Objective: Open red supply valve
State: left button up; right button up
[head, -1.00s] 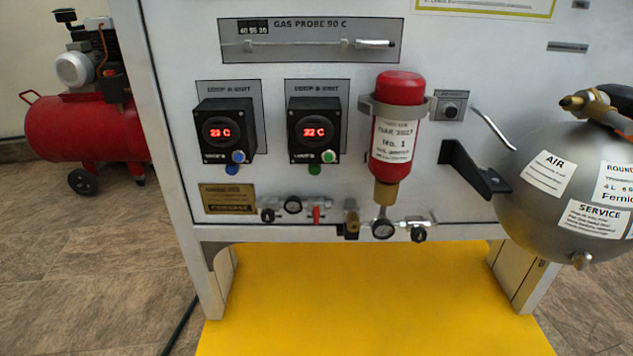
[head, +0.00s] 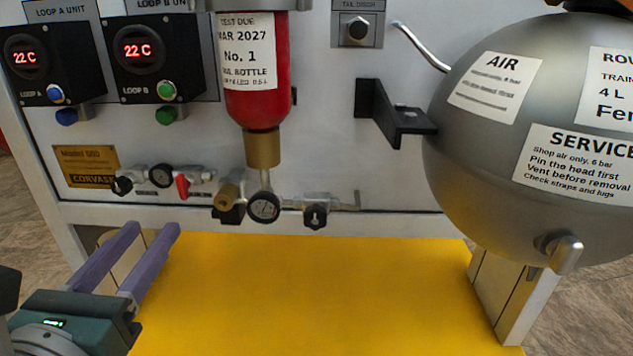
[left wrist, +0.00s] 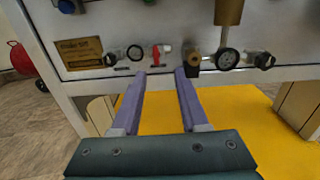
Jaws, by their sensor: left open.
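The red supply valve (head: 182,186) is a small red lever on the pipework low on the white panel, right of a round gauge (head: 160,175). The lever hangs downward from its pipe. It also shows in the left wrist view (left wrist: 156,54), ahead of and between the fingertips. My left gripper (head: 153,228) is open and empty, with two purple fingers pointing toward the panel. It is below and in front of the lever, apart from it. My right gripper is not in view.
A red bottle (head: 258,80) with a brass neck hangs right of the valve above another gauge (head: 263,207). A grey sphere (head: 480,150) stands out at the right. Black knobs flank the pipework.

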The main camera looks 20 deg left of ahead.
aim_at(179, 187)
pick_arm(q)
jog(key=b+x, duration=0.1)
jog(key=x, duration=0.1)
jog(key=b+x, duration=0.1)
jog(key=x, duration=0.2)
jog(key=b+x, duration=0.1)
jog(key=x, duration=0.1)
jog(key=shift+w+a+b, duration=0.3)
jog(key=shift+a, duration=0.2)
jog(key=shift+w+a, duration=0.15)
jog(key=shift+w, duration=0.5)
grip_shut()
